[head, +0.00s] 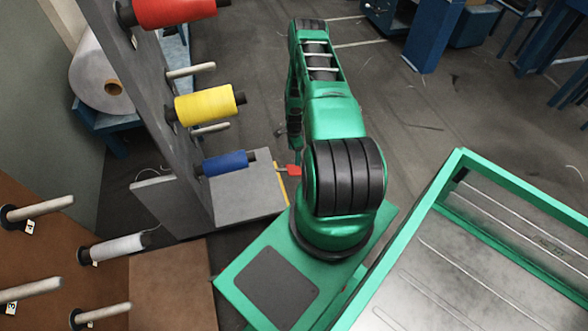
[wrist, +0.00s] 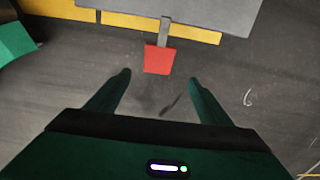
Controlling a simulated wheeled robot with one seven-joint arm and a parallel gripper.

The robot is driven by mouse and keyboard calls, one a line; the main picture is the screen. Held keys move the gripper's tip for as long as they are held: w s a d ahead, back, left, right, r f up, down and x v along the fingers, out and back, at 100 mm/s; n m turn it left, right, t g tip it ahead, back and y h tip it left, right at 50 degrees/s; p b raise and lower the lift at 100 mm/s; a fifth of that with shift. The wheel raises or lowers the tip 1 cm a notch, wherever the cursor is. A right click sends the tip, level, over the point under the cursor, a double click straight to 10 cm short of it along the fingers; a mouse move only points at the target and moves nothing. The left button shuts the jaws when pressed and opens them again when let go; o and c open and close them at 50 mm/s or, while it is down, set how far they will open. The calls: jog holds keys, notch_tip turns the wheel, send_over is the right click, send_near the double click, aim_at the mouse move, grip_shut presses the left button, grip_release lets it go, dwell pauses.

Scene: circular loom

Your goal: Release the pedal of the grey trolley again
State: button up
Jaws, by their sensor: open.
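The grey trolley (head: 240,187) stands left of my arm in the head view, an upright grey panel with spools on its base. Its red pedal (head: 293,170) sticks out from the base edge on a short grey bar, beside my arm. In the wrist view the red pedal (wrist: 157,60) is at upper middle, its bar leading to the grey base (wrist: 190,12). My gripper (wrist: 158,77) is open and empty, with one fingertip to each side below the pedal. I cannot tell whether they touch or how far the pedal is pressed. My gripper is mostly hidden by the arm in the head view.
The trolley holds red (head: 172,10), yellow (head: 205,105) and blue (head: 225,162) spools. Yellow edging (wrist: 120,20) runs along its base. A brown peg rack (head: 40,255) stands at lower left. A green-framed metal table (head: 470,240) is at right.

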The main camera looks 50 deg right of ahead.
aim_at(294, 169)
notch_tip(294, 169, down, 12)
jog(key=shift+s+a, duration=0.1)
jog(key=shift+s, duration=0.05)
dwell(0.5)
